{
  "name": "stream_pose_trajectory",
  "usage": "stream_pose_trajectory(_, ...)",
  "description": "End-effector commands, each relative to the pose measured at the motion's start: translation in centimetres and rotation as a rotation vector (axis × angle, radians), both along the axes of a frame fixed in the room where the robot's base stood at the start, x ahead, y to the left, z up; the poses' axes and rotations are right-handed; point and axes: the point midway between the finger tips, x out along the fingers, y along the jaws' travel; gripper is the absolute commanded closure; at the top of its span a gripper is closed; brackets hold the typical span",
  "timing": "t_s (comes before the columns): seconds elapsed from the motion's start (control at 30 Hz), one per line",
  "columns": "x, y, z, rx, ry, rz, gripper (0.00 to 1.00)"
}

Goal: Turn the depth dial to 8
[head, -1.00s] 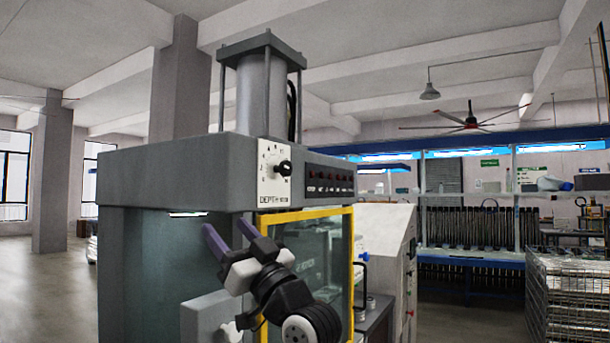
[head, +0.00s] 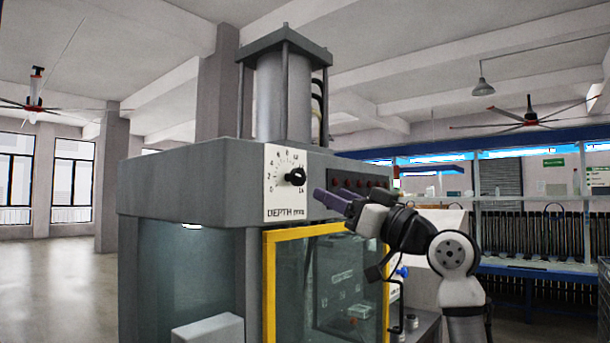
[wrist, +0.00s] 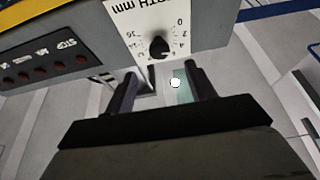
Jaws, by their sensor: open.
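The depth dial is a black knob (head: 296,177) on a white plate (head: 279,208) marked "DEPTH mm", on the front of the grey machine. Its scale runs from 0 at lower left, over the top, to 16 at lower right. I cannot clearly tell which number the knob points to. In the head view my gripper (head: 334,201) is just right of and below the knob. In the wrist view the knob (wrist: 158,47) appears upside down, just beyond and between the fingertips of my gripper (wrist: 160,82). The jaws are open and empty, apparently apart from the knob.
A row of red buttons (head: 361,185) is right of the dial, close to my gripper; they also show in the wrist view (wrist: 40,69). A yellow-framed clear door (head: 269,290) is below. A grey box (head: 208,330) juts out at lower left. Open floor lies farther left.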

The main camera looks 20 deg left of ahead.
Motion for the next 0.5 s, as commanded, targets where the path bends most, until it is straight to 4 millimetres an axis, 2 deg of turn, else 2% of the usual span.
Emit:
stream_pose_trajectory(0.03, 0.4, 1.1, 0.9, -0.002, 0.001, 0.001, 0.45)
stream_pose_trajectory(0.2, 1.5, 4.2, 2.2, -0.002, 0.002, 0.003, 0.45)
stream_pose_trajectory(0.5, 2.7, 7.4, 3.4, 0.000, 0.001, 0.000, 0.45)
